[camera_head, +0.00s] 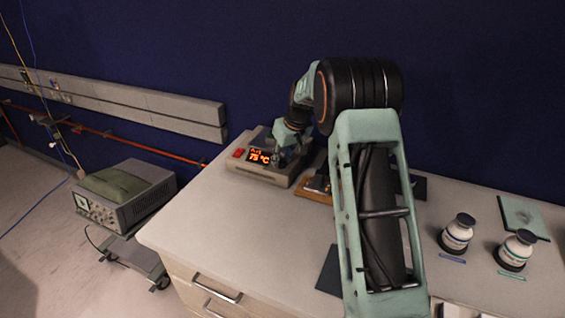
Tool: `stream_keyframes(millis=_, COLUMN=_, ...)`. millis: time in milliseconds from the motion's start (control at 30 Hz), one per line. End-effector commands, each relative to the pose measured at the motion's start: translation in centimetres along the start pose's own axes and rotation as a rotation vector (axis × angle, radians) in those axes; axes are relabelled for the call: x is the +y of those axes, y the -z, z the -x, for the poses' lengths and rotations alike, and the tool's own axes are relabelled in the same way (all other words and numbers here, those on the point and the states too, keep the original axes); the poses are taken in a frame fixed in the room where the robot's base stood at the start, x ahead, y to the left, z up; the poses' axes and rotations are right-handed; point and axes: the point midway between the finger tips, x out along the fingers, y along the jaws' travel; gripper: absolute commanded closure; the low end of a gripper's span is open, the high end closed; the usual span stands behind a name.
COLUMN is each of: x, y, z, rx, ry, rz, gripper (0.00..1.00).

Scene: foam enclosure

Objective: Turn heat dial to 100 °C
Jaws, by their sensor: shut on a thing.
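The heating device (248,172) is a low grey box at the back left of the table. Its display (259,156) glows orange and reads about 75 °C, with a short line of letters above that I cannot read surely. A red switch (238,153) is left of the display. My gripper (278,158) points down at the right part of the device's front, right of the display, and is shut on the heat dial. The dial itself is hidden behind the fingers.
My arm crosses the middle of the table. Two white jars with dark lids (457,234) (516,251) stand at the right, near a green pad (524,216). A small wooden board (313,194) lies right of the device. An oscilloscope (125,196) stands on a cart at the left.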

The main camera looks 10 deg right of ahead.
Motion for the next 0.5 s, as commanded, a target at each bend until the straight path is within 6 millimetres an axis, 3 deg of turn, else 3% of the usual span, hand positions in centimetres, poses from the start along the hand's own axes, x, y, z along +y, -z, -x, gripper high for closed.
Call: stream_keyframes(millis=500, x=-0.14, y=0.08, z=0.04, rx=0.001, ry=-0.074, rz=-0.176, gripper=1.00)
